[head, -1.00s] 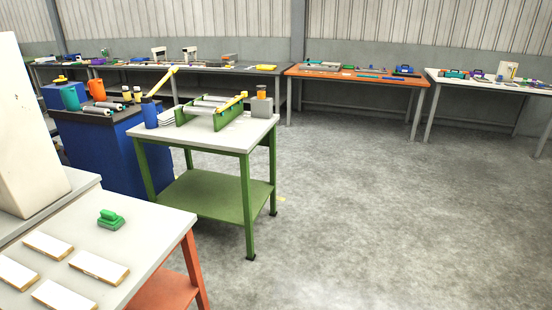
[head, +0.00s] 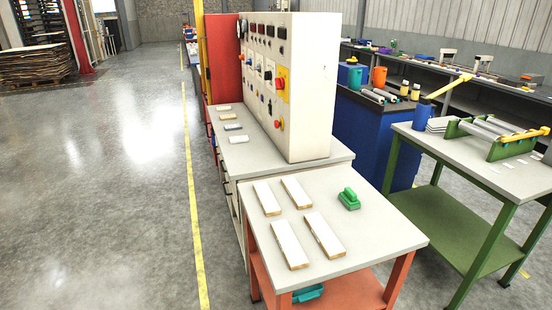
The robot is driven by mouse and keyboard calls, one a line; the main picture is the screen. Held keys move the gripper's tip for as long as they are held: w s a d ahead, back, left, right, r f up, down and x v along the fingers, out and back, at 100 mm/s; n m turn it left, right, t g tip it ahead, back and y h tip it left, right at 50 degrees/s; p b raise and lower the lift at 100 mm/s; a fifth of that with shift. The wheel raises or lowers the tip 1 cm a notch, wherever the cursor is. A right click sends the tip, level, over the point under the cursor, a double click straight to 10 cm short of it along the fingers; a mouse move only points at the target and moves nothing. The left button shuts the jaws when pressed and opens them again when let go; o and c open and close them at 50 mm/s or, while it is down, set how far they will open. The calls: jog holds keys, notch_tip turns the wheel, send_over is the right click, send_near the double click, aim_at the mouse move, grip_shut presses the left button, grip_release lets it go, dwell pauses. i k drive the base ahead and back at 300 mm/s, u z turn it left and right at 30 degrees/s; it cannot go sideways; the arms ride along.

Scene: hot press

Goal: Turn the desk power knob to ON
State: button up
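A tall white control cabinet (head: 312,90) stands on a grey-topped desk (head: 322,168) in the middle of the head view. Its left-facing panel carries several knobs, buttons and dark meters. A red knob on a yellow plate (head: 280,83) sits near the panel's right edge. A smaller red button (head: 277,124) is below it. The panel is seen at a steep angle, so I cannot tell which control is the power knob or its setting. My gripper is not in view.
An orange-legged table (head: 368,236) with several white blocks and a green handled tool (head: 349,199) stands in front of the desk. A green table (head: 490,180) is at right. Open floor with a yellow line (head: 192,180) lies to the left.

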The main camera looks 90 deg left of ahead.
aim_at(279, 82)
jog(key=u, duration=0.2)
jog(key=i, duration=3.7)
jog(key=u, duration=3.8)
jog(key=i, duration=1.65)
jog(key=z, duration=0.2)
jog(key=k, duration=0.1)
jog(key=u, duration=0.2)
